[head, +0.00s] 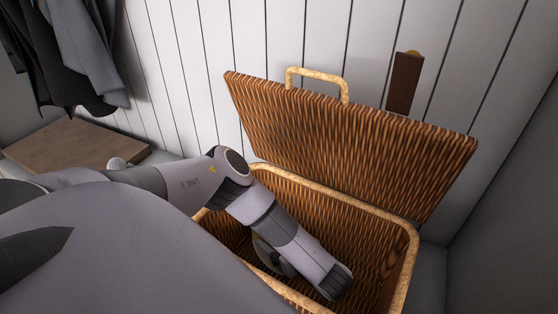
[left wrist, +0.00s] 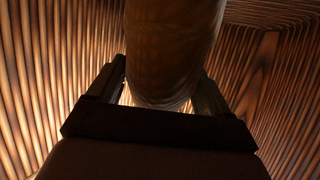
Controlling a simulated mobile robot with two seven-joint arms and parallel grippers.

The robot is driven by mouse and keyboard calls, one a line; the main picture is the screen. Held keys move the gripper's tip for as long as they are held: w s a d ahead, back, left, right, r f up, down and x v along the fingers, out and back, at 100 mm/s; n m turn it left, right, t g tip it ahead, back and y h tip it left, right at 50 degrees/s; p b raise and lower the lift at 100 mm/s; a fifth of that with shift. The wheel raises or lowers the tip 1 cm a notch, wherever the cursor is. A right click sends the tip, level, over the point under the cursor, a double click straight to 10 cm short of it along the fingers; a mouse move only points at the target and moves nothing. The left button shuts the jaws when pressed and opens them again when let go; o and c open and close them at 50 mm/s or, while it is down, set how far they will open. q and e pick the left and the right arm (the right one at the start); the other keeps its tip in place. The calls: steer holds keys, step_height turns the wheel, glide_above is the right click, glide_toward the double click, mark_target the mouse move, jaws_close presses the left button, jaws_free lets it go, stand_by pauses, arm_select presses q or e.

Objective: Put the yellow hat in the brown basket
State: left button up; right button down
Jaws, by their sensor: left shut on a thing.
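The brown basket (head: 407,275) is woven wicker with a pale rim, and its lid (head: 350,140) stands open against the wall. My left arm reaches down inside it. In the left wrist view my left gripper (left wrist: 160,88) is shut on a rounded, dim yellow-brown thing, which I take to be the yellow hat (left wrist: 170,45). Ribbed basket walls surround it there. My right gripper is not in view.
Dark clothes (head: 75,50) hang at the upper left above a wooden bench top (head: 75,145). A brown strap-like piece (head: 404,83) is on the panelled wall behind the lid. The basket's right rim is clear of my arm.

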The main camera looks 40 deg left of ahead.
arm_select(q)
steer(key=shift+f, duration=0.4)
steer(key=o, duration=1)
steer(key=shift+r, duration=0.1)
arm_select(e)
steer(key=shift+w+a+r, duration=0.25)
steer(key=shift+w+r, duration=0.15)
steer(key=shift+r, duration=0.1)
arm_select(q)
steer(key=shift+r, duration=0.1)
steer(key=p+v, duration=0.2)
steer(key=v, duration=0.5)
steer(key=shift+d+r, duration=0.15)
steer(key=shift+d, duration=0.1)
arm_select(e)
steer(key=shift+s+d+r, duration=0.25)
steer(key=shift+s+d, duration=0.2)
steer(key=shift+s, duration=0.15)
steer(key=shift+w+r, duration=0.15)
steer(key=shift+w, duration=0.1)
